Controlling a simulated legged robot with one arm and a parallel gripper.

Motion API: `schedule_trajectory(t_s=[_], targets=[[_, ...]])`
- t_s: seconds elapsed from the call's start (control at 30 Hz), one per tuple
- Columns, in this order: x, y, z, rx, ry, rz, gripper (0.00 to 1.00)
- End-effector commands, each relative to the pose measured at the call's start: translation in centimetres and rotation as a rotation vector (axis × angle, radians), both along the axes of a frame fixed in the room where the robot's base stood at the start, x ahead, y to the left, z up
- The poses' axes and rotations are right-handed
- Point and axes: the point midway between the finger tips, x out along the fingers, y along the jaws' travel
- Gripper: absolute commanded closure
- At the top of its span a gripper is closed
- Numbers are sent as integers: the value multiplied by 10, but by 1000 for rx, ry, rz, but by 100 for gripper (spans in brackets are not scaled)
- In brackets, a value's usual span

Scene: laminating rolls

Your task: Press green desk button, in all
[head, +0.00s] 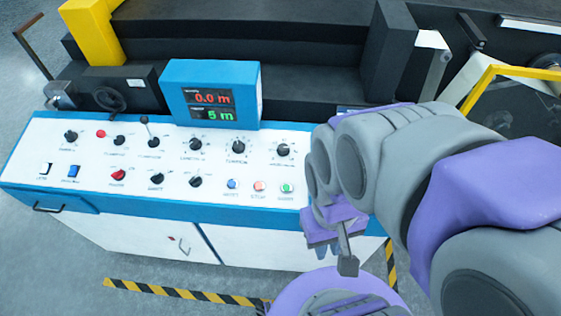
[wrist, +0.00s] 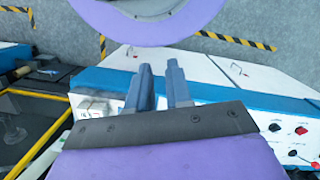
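The green button (head: 287,188) is at the right end of the lower row on the white control panel (head: 100,190), in the head view. A pale red button (head: 260,186) and a blue button (head: 232,184) sit to its left. My gripper (head: 335,255) is just right of and in front of the green button, apart from it, at the panel's front edge. In the wrist view my gripper (wrist: 159,68) shows two blue-grey fingers with a narrow gap and nothing between them. I cannot make out the green button in the wrist view.
A blue display box (head: 212,95) reading 0.0 m and 5 m stands behind the panel. Several knobs and a red button (head: 101,134) cover the panel to the left. Striped floor tape (head: 180,292) runs in front of the cabinet. Black machinery (head: 300,40) stands behind.

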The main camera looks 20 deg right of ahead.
Motion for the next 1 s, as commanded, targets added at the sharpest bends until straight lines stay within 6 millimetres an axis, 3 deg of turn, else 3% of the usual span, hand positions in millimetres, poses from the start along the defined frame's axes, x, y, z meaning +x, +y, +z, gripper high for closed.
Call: schedule_trajectory(t_s=[0.2, 1.0], targets=[[0, 0, 0, 0, 0, 0, 100], [0, 0, 0, 0, 0, 0, 100]])
